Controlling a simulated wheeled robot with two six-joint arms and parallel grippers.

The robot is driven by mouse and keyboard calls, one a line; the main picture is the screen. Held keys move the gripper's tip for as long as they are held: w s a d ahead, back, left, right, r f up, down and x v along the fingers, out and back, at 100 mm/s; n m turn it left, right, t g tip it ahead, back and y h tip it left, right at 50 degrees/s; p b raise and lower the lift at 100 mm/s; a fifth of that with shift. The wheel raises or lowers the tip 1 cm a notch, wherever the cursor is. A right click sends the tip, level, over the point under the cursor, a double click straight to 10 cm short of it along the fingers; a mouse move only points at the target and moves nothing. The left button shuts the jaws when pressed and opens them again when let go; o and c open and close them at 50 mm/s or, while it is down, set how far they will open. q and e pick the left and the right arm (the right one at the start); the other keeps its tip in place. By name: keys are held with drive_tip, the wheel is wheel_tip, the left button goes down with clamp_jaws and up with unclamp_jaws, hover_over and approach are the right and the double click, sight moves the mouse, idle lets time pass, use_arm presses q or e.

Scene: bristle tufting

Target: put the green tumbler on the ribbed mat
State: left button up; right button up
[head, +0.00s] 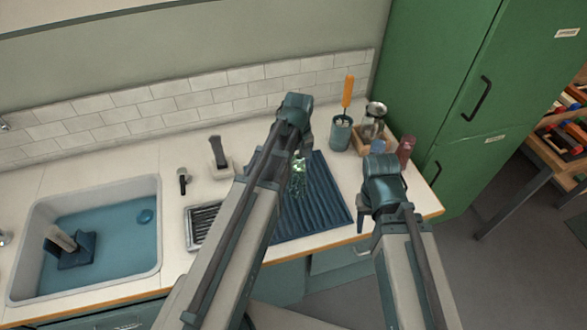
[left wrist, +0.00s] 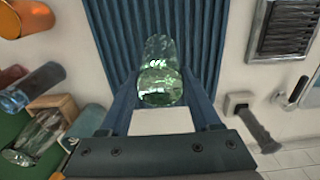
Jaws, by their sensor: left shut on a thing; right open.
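The green tumbler (left wrist: 160,78) is clear green glass and sits between the two fingers of my left gripper (left wrist: 162,98) in the left wrist view. In the head view the tumbler (head: 298,180) shows partly behind my left arm, over the ribbed mat (head: 325,205). The blue ribbed mat also fills the top middle of the left wrist view (left wrist: 105,30). My left gripper is shut on the tumbler. I cannot tell whether the tumbler's base touches the mat. My right gripper (head: 375,215) is open and empty, right of the mat near the counter's front edge.
A sink (head: 155,230) with blue water is at the left. A metal drain grate (head: 202,222) lies left of the mat. A cup with an orange-handled brush (head: 341,132) and a wooden box with glassware (head: 362,143) stand behind, right of the mat. A green cabinet (head: 455,90) bounds the right.

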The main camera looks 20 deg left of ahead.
sight(297, 177)
use_arm(q)
drive_tip(key=shift+s+d+f, duration=0.1)
drive_tip(key=shift+d, duration=0.05)
drive_tip(key=shift+f+b, duration=0.35)
drive_tip(key=shift+b, duration=0.15)
wheel_tip(297, 177, down, 3)
drive_tip(key=b, duration=0.2)
drive_tip(key=shift+r+b, duration=0.1)
drive_tip(key=shift+b, duration=0.3)
drive_tip(key=shift+r, duration=0.1)
drive_tip(key=shift+f, duration=0.2)
drive_tip(key=o, duration=1.5)
drive_tip(key=shift+r, duration=0.1)
drive_tip(key=shift+c, duration=0.2)
drive_tip(key=shift+r, duration=0.1)
